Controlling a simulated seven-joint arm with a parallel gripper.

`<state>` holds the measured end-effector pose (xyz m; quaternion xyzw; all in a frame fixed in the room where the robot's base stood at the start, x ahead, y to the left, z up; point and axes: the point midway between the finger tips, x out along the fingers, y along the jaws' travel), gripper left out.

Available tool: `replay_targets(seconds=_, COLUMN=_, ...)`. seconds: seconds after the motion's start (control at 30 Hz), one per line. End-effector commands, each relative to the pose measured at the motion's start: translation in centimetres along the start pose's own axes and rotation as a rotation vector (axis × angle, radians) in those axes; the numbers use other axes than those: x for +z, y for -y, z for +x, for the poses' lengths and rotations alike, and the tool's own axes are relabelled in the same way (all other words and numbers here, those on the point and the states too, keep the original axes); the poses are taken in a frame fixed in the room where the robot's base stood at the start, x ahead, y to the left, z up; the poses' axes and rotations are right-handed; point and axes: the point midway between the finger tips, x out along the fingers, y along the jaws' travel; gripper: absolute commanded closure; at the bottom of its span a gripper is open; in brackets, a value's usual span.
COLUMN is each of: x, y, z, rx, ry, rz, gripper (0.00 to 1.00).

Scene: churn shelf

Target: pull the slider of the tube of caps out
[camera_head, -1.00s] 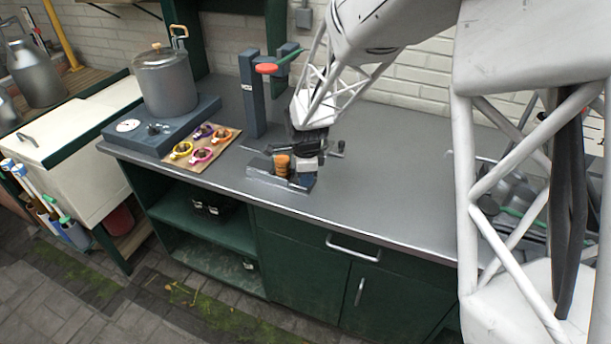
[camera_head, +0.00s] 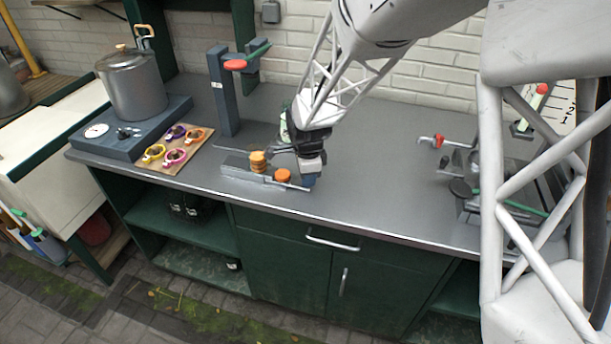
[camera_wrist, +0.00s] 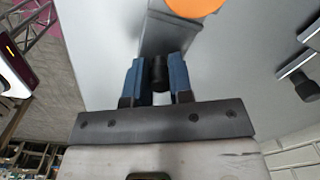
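The tube of caps (camera_head: 258,162) is a low grey block on the counter with a stack of orange caps at its middle. Its grey slider (camera_wrist: 178,32) sticks out to the right, with one orange cap (camera_head: 282,175) lying on it, apart from the stack. The cap also shows at the top of the wrist view (camera_wrist: 195,5). My gripper (camera_head: 310,180) is at the slider's right end. In the wrist view its blue fingers (camera_wrist: 157,78) close on both sides of the slider's black knob (camera_wrist: 158,70). The fingertips are partly hidden in the head view.
A grey post with a red disc (camera_head: 235,65) stands behind the tube. A board with several coloured rings (camera_head: 172,158) and a pot (camera_head: 132,85) are at left. A clamp with a red knob (camera_head: 438,140) is at right. The counter front right of my gripper is clear.

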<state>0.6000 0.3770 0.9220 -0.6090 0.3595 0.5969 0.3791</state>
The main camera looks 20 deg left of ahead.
Motion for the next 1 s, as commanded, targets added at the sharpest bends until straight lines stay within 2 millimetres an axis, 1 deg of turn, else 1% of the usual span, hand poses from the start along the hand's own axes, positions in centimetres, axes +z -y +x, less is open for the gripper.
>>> replay_targets(seconds=0.03, x=0.0, y=0.0, z=0.0, rx=-0.001, ry=0.000, rz=0.000, gripper=0.73)
replay_targets(seconds=0.17, x=0.0, y=0.0, z=0.0, rx=-0.001, ry=0.000, rz=0.000, gripper=0.54)
replay_targets(seconds=0.47, x=0.0, y=0.0, z=-0.1, rx=0.000, ry=0.000, rz=0.000, gripper=0.54)
replay_targets(seconds=0.63, x=0.0, y=0.1, z=-0.7, rx=-0.002, ry=0.000, rz=0.000, gripper=0.54)
replay_targets(seconds=0.87, x=0.0, y=0.1, z=-2.9, rx=-0.003, ry=0.000, rz=0.000, gripper=0.54)
replay_targets(seconds=1.0, x=0.0, y=0.0, z=-4.8, rx=-0.003, ry=0.000, rz=0.000, gripper=0.54)
